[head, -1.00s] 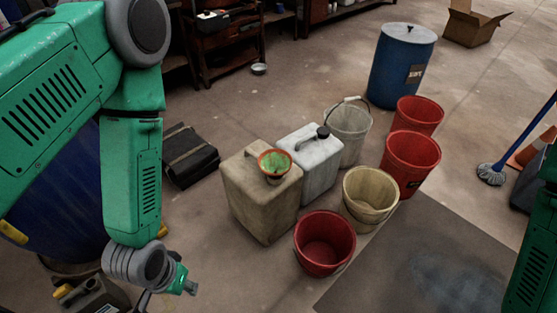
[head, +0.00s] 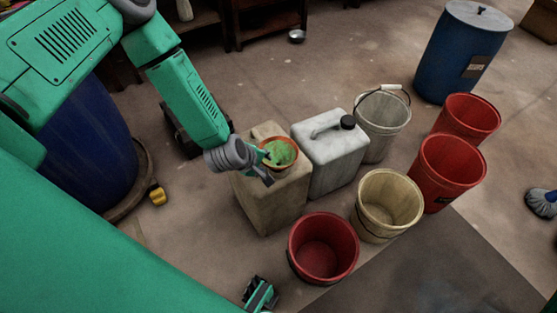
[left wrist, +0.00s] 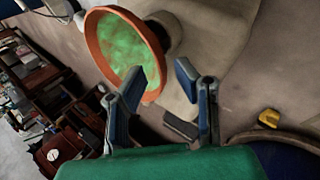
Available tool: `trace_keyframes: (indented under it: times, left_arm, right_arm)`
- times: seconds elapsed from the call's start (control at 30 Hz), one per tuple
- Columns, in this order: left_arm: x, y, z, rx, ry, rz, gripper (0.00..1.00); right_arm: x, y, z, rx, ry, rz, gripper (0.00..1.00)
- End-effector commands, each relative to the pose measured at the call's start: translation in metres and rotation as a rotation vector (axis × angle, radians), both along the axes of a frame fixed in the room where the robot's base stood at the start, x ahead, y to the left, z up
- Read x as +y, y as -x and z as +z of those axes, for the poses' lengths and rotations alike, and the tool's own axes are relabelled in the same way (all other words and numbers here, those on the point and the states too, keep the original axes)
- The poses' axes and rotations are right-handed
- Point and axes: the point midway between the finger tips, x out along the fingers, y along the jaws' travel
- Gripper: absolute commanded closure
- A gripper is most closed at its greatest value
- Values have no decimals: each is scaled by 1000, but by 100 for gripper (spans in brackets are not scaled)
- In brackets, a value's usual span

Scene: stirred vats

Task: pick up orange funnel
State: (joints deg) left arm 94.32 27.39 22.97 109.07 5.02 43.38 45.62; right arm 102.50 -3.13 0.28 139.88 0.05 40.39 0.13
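The orange funnel (head: 281,153), with a green-stained inside, sits on top of the tan canister (head: 275,200). My left gripper (head: 264,168) is at the funnel's near left side in the head view and hides part of its rim. In the left wrist view my left gripper (left wrist: 160,76) is open, with two blue-grey fingers apart. The funnel (left wrist: 118,45) is beyond them, and the left finger overlaps its bowl. The funnel's rim edge appears in the gap between the fingers; I cannot tell about contact. What looks like my right gripper (head: 260,294) is at the bottom edge, its fingers unclear.
A white canister (head: 332,155) with a black cap stands right beside the tan one. Red buckets (head: 322,246), a cream bucket (head: 387,203) and a grey-white bucket (head: 383,125) stand to the right. A blue drum (head: 463,50) is behind.

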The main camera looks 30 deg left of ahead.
Motion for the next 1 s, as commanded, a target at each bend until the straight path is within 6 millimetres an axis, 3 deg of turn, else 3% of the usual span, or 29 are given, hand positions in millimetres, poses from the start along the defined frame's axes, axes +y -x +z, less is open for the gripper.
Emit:
trace_keyframes:
  times: [0.5,0.77,0.87,1.0]
  left_arm:
    - [-9,-33,-46,0,-1,-2,73]
    - [-9,-35,-47,0,0,-2,73]
    - [-9,-35,-47,0,0,-2,100]
    - [-9,-35,-47,0,0,-2,100]
  right_arm:
    - [0,0,-24,-1,0,0,60]
    - [0,0,-24,-1,0,0,60]
    - [0,0,-24,-1,0,0,60]
    - [0,0,-24,-1,0,0,60]
